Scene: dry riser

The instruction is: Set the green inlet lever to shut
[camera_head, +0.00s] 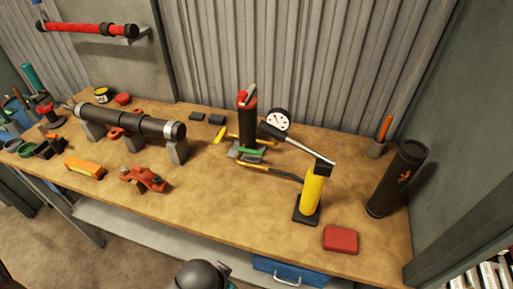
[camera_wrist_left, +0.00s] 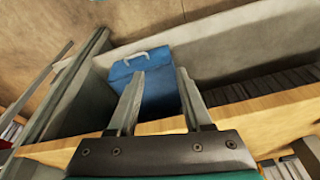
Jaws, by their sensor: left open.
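The green lever (camera_head: 251,151) lies low at the foot of a dark upright riser (camera_head: 246,118) with a red top, in the middle of the workbench. It looks roughly level; its exact setting is too small to tell. My left gripper (camera_wrist_left: 155,74) is open and empty in the left wrist view, with a blue box beyond its fingers. It is far from the lever, which does not show in that view. My right gripper is in neither view.
A yellow hand pump (camera_head: 312,189) and a pressure gauge (camera_head: 278,120) stand right of the riser. A red box (camera_head: 340,240) lies near the front edge. A clamped black pipe (camera_head: 130,122) lies left. The blue box (camera_wrist_left: 144,78) sits below the bench.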

